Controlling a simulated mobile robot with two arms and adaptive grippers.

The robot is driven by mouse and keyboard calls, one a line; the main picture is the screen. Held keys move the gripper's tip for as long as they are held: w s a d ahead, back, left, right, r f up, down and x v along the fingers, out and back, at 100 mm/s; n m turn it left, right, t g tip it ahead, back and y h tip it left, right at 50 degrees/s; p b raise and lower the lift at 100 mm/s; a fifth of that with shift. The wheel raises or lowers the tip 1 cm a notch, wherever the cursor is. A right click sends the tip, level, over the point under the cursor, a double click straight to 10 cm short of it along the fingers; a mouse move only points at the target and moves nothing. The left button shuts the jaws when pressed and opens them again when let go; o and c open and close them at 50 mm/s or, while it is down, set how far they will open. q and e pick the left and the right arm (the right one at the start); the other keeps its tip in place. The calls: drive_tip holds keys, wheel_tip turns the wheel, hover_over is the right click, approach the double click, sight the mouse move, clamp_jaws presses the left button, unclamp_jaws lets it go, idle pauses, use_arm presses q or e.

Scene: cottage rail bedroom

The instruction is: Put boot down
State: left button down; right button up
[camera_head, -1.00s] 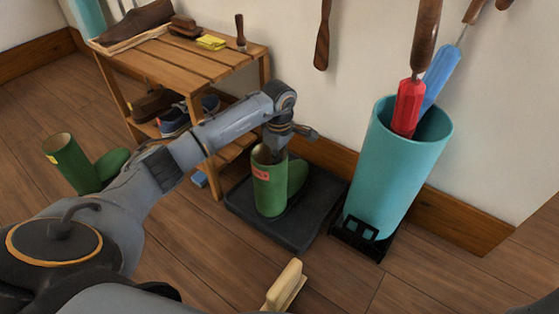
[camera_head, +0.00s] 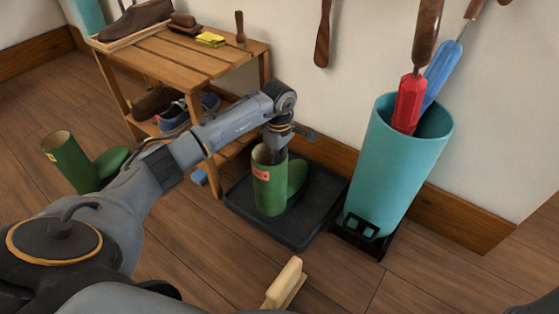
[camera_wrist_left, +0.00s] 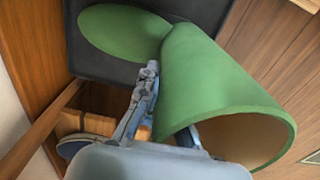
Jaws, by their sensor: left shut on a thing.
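A green boot (camera_head: 268,190) with a red label stands upright on the black boot tray (camera_head: 310,225) in the head view. My left gripper (camera_head: 272,152) is at the boot's top opening, shut on its shaft wall. In the left wrist view the boot (camera_wrist_left: 205,85) fills the middle, with the gripper (camera_wrist_left: 165,120) fingers at its rim, one partly hidden by the shaft. The boot's sole appears at or very near the tray; exact contact cannot be told. A second green boot (camera_head: 70,162) with a yellow label stands on the floor at left. My right gripper is not in view.
A wooden bench (camera_head: 190,60) with shoes and brushes stands behind my left arm. A teal umbrella stand (camera_head: 395,170) is right of the tray. A pale wooden-backed brush (camera_head: 285,283) lies on the floor in front.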

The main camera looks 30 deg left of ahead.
use_arm(q)
drive_tip(key=c, duration=1.4)
unclamp_jaws()
drive_tip(key=shift+c, duration=0.2)
drive_tip(key=shift+f, duration=0.15)
